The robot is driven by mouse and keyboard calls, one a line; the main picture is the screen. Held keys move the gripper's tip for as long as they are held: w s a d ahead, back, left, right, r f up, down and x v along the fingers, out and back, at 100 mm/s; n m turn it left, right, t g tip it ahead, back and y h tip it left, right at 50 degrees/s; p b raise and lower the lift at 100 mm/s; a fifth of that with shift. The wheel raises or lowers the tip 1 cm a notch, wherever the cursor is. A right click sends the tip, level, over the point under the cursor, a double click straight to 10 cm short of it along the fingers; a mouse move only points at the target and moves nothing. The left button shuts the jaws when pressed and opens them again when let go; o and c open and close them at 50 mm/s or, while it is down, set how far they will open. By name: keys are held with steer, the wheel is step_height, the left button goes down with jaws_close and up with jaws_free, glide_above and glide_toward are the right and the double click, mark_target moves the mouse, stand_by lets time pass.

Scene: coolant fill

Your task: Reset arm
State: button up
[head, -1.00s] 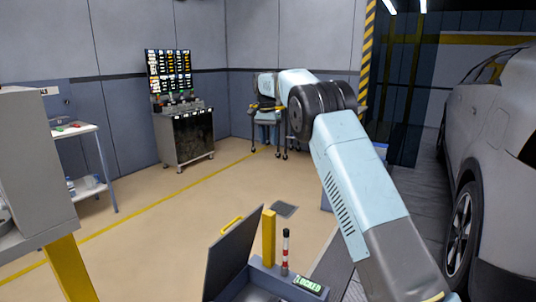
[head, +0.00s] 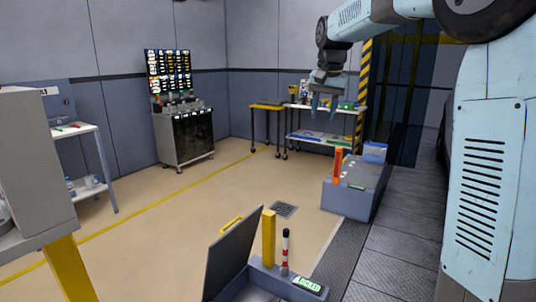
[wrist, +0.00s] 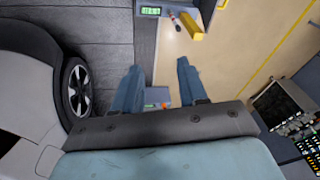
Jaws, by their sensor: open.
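My light-blue arm reaches in from the right side of the head view, across the top. My gripper (head: 322,104) hangs from its end with the fingers pointing down, in the air in front of the back shelf table. In the wrist view my gripper (wrist: 155,80) shows two blue fingers spread apart with nothing between them. Its fingers appear over the floor and the dark floor strip. They touch nothing that I can see.
A box with an open lid (head: 232,262), a yellow post (head: 268,237) and a lit display (head: 308,284) stand in front. A grey-blue bin (head: 348,200) stands right of centre. A tool cart (head: 185,135) is at the back. A car (wrist: 35,85) shows in the wrist view. The tan floor is clear.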

steer(key=s+d+f+n+t, duration=0.1)
steer(key=s+d, duration=0.2)
steer(key=s, duration=0.6)
steer(key=s+d+n+t, duration=0.1)
steer(key=s+d, duration=0.1)
steer(key=s, duration=0.7)
steer(key=s+d+f, duration=0.1)
steer(key=s+f, duration=0.4)
steer(key=s, duration=0.3)
steer(key=s+d+f+n+t, duration=0.1)
steer(key=s+f, duration=0.3)
steer(key=s, duration=0.4)
steer(key=shift+d+f, duration=0.3)
steer(key=shift+f, duration=0.05)
steer(key=shift+s, duration=0.2)
